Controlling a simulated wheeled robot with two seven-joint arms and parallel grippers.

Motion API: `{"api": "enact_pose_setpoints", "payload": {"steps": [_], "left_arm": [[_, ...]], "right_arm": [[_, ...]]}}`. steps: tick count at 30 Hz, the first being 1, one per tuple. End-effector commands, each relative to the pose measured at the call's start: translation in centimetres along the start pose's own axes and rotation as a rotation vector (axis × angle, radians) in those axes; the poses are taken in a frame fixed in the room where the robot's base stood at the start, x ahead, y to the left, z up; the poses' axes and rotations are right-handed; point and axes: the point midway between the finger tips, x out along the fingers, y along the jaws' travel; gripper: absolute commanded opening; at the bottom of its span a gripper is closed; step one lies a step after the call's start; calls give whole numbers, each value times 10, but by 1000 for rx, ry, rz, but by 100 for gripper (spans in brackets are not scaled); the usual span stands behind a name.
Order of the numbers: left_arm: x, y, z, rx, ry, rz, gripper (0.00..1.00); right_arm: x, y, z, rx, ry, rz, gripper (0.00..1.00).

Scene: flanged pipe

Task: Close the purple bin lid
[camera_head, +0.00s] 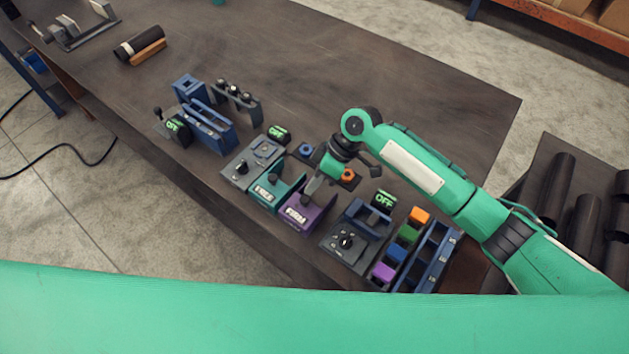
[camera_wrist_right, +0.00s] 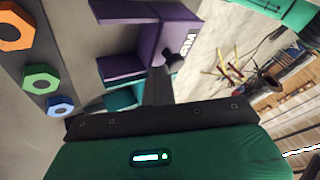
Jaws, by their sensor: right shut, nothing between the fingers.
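The purple bin (camera_head: 309,217) stands near the front edge of the table, with pale lettering on its front. It also shows in the wrist view (camera_wrist_right: 176,30), where a purple panel (camera_wrist_right: 121,12) sticks out from its upper left. I cannot tell for certain whether that panel is the lid. My right gripper (camera_head: 308,198) is shut and empty, pointing down at the bin's top. In the wrist view its fingers (camera_wrist_right: 160,85) overlap the bin; I cannot tell whether they touch it. The gripper hides part of the bin's top in the head view. My left gripper is not in view.
A teal bin (camera_head: 270,194) stands just left of the purple one. A dark unit with a knob (camera_head: 345,241) and a blue rack (camera_head: 433,255) stand to the right. An orange nut (camera_head: 348,176) and a blue nut (camera_head: 305,150) lie behind.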

Motion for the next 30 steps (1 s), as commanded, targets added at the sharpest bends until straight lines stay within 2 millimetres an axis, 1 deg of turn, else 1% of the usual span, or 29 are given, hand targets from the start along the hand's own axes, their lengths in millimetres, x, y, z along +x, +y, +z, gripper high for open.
{"api": "enact_pose_setpoints", "payload": {"steps": [2,5,12,15,18,21,24,30], "left_arm": [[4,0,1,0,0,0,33],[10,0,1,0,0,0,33],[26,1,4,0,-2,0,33],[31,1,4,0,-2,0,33],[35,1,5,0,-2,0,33],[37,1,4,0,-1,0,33],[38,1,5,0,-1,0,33],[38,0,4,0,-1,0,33]], "right_arm": [[-4,-2,0,-5,0,-8,0],[-20,-1,1,-4,1,-5,0],[-77,2,2,-3,2,0,0],[-99,3,2,-3,3,1,0],[-116,2,2,-2,3,0,0],[-129,2,1,-2,4,-1,0],[-135,2,2,-1,3,-1,0],[-139,2,1,-1,3,-2,0]]}}
